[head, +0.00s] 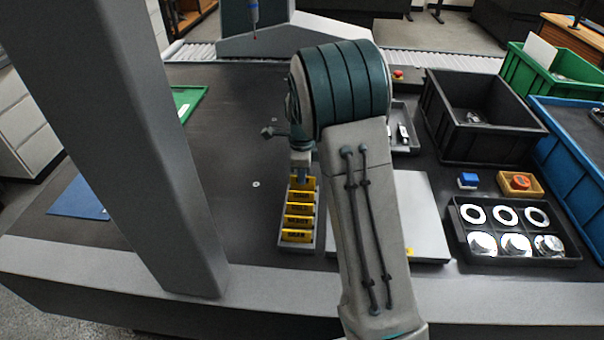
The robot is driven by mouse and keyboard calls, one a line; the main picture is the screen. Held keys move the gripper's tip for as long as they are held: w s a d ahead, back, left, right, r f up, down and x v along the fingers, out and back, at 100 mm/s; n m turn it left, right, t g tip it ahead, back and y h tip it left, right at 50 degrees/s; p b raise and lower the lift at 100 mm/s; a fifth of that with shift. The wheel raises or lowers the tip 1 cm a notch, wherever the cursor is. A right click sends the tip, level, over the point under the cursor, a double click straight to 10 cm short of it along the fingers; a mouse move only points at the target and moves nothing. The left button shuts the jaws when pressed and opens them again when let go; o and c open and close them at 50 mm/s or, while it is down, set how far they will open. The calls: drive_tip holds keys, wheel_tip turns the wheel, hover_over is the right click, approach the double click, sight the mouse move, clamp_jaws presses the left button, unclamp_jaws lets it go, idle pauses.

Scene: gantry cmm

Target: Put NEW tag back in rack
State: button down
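A narrow grey rack (314,240) stands on the dark table, left of my arm, with several yellow tags in a row along it. The tags carry dark lettering too small to read surely, so I cannot tell which one is NEW. My gripper (301,178) points down at the far end of the rack, right at the farthest yellow tag (303,184). The fingers are small and partly hidden by the wrist. I cannot tell whether they are closed on that tag, or whether it is seated in its slot. The nearest tag (296,236) stands in the rack's front end.
A pale flat plate (425,215) lies right of the rack, partly behind my arm. Farther right are a black tray (515,253) of rings and discs, a black bin (480,145), and green (550,80) and blue crates. A grey column (130,150) rises at left.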

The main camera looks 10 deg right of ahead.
drive_tip(key=shift+f, duration=0.15)
drive_tip(key=shift+f, duration=0.45)
drive_tip(key=c, duration=1.3)
unclamp_jaws()
drive_tip(key=shift+r, duration=0.15)
drive_tip(key=shift+r+p, duration=2.7)
drive_tip(key=shift+r, duration=0.7)
